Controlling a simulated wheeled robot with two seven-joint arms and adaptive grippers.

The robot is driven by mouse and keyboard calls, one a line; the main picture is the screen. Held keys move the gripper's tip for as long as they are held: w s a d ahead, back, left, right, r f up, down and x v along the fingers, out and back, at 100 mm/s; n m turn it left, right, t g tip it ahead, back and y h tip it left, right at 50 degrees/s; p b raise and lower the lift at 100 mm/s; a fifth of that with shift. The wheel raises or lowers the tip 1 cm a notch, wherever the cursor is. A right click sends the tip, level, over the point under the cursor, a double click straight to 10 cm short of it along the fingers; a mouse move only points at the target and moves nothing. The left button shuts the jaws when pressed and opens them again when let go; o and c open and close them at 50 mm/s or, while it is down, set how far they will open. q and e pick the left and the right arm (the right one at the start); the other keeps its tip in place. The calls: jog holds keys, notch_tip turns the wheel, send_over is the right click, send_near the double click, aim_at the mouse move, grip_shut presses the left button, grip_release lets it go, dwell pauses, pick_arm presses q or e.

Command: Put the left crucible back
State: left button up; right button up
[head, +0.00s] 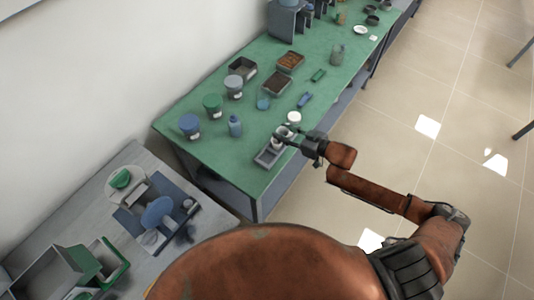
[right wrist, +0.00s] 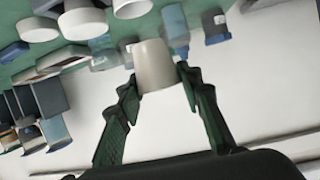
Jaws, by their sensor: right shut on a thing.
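My right gripper (head: 290,133) is over the near right part of the green table. In the right wrist view its two dark green fingers (right wrist: 158,88) are shut on a pale, cup-shaped crucible (right wrist: 155,62), one finger on each side. In the head view, a small grey tray (head: 266,160) lies just below and left of the gripper, near the table's right edge. A pale crucible (head: 277,143) shows at the tray's far end, close to the gripper. Whether the held crucible touches the tray is unclear. My left gripper is not in view.
The green table (head: 215,165) bears several lidded jars, such as a blue one (head: 190,125), a blue bottle (head: 235,127), brown-filled trays (head: 290,62) and a white round item (head: 294,118). A grey bench (head: 75,200) stands lower left. The tiled floor at right is open.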

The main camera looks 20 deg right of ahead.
jog(key=a+f, duration=0.4)
jog(key=s+a+f, duration=0.1)
jog(key=a, duration=0.1)
jog(key=shift+f, duration=0.4)
jog(key=shift+a+f+b, duration=0.3)
jog(key=shift+f, duration=0.1)
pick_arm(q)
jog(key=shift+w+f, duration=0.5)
pick_arm(e)
jog(key=shift+a+f, duration=0.2)
jog(key=shift+f, duration=1.5)
jog(key=shift+s, duration=0.1)
jog(key=o, duration=0.9)
jog(key=shift+f, duration=0.1)
